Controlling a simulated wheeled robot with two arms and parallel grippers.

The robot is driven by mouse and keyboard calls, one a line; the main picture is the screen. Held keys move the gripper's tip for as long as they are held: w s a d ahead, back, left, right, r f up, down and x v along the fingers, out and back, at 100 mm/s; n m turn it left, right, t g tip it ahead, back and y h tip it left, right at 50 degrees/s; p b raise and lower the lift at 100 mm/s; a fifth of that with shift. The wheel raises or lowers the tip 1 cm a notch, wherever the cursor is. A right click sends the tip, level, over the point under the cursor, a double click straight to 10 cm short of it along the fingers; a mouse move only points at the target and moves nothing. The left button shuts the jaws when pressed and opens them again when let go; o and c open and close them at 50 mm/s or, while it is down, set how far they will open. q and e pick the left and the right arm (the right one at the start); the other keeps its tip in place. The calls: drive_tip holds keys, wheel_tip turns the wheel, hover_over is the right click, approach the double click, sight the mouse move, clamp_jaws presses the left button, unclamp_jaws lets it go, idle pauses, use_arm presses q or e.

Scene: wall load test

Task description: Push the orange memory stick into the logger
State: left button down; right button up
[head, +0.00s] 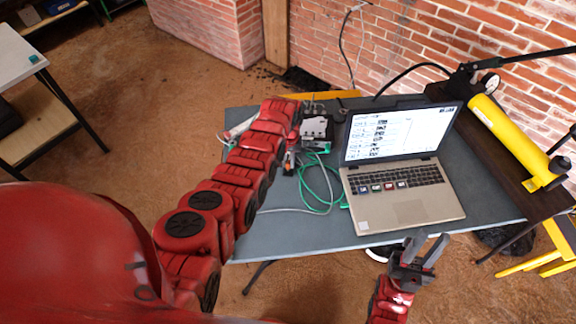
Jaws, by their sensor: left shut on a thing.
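My left arm reaches over the table, and its gripper (289,165) points down at the table's back left, mostly hidden by my own wrist. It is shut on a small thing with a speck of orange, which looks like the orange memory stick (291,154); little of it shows. A grey boxy device (315,126), which looks like the logger, stands just right of my left wrist. Its slot cannot be made out, nor whether the stick touches it. My right gripper (426,247) is open and empty, in front of the table's front edge.
An open laptop (405,209) stands right of centre on the grey table (290,246), with several small coloured items on it. Green cable (325,190) loops beside it. A yellow cylinder (512,138) lies at the right. A brick wall (425,45) stands behind.

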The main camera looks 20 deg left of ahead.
use_arm(q)
drive_tip(key=shift+r+p, duration=1.55)
drive_tip(key=shift+r, duration=1.2)
drive_tip(key=shift+w, duration=0.1)
